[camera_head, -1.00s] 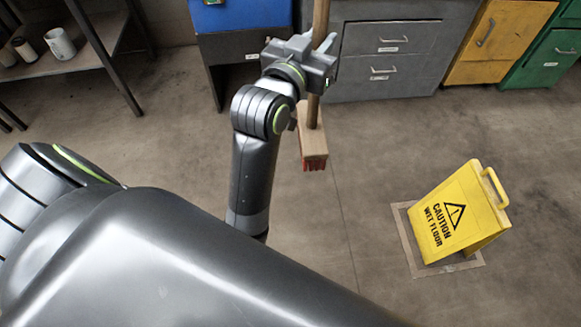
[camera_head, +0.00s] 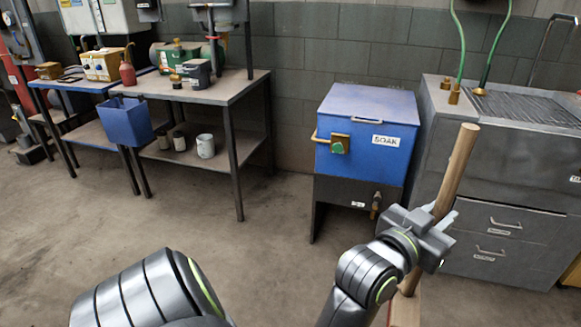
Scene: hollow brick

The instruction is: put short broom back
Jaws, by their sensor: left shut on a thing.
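The short broom has a wooden handle (camera_head: 456,168) that stands nearly upright, leaning a little to the right at the top. My left gripper (camera_head: 436,230) is shut around the handle, in the lower right of the head view. The broom's head (camera_head: 405,311) shows only in part at the bottom edge; its bristles are out of view. The broom is in front of the grey drawer cabinet. My right gripper is not in view.
A blue SOAK tank (camera_head: 366,135) on a dark stand is left of the broom. The grey sink cabinet (camera_head: 505,220) with drawers is behind it at right. A workbench (camera_head: 190,92) and a blue bin (camera_head: 126,121) stand at left. The floor (camera_head: 260,245) between is clear.

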